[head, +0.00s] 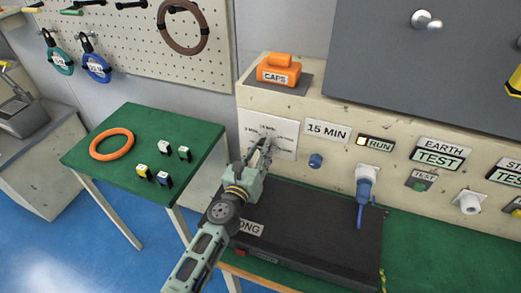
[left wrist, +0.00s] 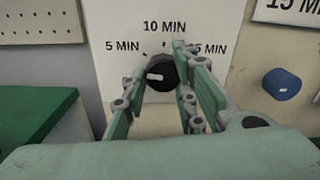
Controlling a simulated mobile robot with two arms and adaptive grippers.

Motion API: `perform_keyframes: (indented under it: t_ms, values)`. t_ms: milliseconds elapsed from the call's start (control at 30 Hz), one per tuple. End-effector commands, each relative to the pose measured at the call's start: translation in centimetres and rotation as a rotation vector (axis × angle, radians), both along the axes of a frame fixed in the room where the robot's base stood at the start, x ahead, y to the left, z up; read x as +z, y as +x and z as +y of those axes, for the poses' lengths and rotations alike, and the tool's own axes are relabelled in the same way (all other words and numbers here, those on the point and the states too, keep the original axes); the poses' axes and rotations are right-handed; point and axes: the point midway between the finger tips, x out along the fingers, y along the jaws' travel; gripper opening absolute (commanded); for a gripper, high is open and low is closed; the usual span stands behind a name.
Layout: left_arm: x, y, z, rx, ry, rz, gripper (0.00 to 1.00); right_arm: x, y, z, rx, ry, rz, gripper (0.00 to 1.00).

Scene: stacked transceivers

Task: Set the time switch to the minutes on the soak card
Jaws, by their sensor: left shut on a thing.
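The time switch is a black knob (left wrist: 162,73) on a white plate (head: 284,128) at the left end of the cream panel. The plate reads 5 MIN, 10 MIN and, partly covered, 15 MIN. The knob's white mark lies on its left side, pointing roughly left. My left gripper (head: 264,148) is shut on the knob, with a finger on either side in the left wrist view (left wrist: 160,70). In the head view the gripper hides the knob. A card reading 15 MIN (head: 326,131) is on the panel just right of the plate. My right gripper is out of view.
A blue knob (head: 316,160) sits below the card, with a RUN label (head: 378,144) and a plugged blue connector (head: 364,183) further right. A dark case (head: 320,230) lies below my left gripper. A green table (head: 115,170) stands at left.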

Motion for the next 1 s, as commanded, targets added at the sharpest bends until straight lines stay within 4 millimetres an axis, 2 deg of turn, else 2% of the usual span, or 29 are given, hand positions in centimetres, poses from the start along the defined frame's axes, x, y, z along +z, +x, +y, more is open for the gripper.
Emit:
perform_keyframes:
  t_ms: [33,1000]
  values:
    - [-0.58,-0.05,0.52,0.010,0.049,-0.003,0.00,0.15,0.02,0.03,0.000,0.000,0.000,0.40]
    - [0.30,-0.03,0.43,0.009,0.925,-0.292,0.00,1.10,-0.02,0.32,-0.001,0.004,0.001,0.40]
